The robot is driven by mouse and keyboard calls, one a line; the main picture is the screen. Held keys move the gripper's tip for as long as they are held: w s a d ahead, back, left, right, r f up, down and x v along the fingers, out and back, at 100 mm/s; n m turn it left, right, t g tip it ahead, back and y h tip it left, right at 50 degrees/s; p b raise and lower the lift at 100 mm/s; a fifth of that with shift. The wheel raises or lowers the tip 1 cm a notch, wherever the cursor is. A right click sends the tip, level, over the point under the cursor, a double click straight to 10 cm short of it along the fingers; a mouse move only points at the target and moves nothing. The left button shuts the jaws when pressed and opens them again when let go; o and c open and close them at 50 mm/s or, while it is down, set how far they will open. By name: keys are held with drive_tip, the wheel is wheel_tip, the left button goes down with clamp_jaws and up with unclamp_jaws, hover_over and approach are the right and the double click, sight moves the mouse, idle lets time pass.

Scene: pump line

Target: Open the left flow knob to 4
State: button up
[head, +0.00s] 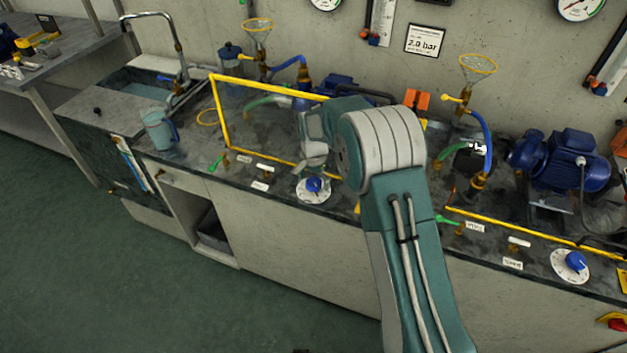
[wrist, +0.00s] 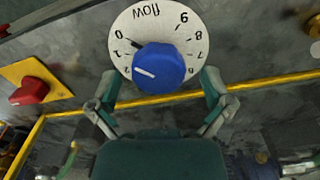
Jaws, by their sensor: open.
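The left flow knob (head: 314,184) is blue, on a round white dial at the bench's front edge. In the wrist view the blue knob (wrist: 163,66) sits on its dial (wrist: 150,20), lettered "flow" upside down. In the head view my gripper (head: 315,158) is just above the knob, partly behind my arm.
A second blue knob (head: 575,260) is on the right dial. A yellow rail (head: 270,147) runs behind the left knob. A red knob on a yellow plate (wrist: 18,72) is beside the dial in the wrist view. Blue pump (head: 562,160) and funnels stand farther back.

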drive_tip(key=c, duration=1.1)
drive_tip(key=shift+c, duration=0.2)
drive_tip(key=shift+n, duration=0.4)
drive_tip(key=n, duration=0.4)
drive_tip(key=shift+n, duration=0.3)
drive_tip(key=n, duration=0.6)
drive_tip(key=shift+a+f, duration=0.1)
drive_tip(key=n, duration=0.6)
drive_tip(key=shift+s+n, duration=0.1)
drive_tip(key=shift+n, duration=0.2)
drive_tip(key=n, duration=0.5)
drive_tip(key=shift+n, duration=0.3)
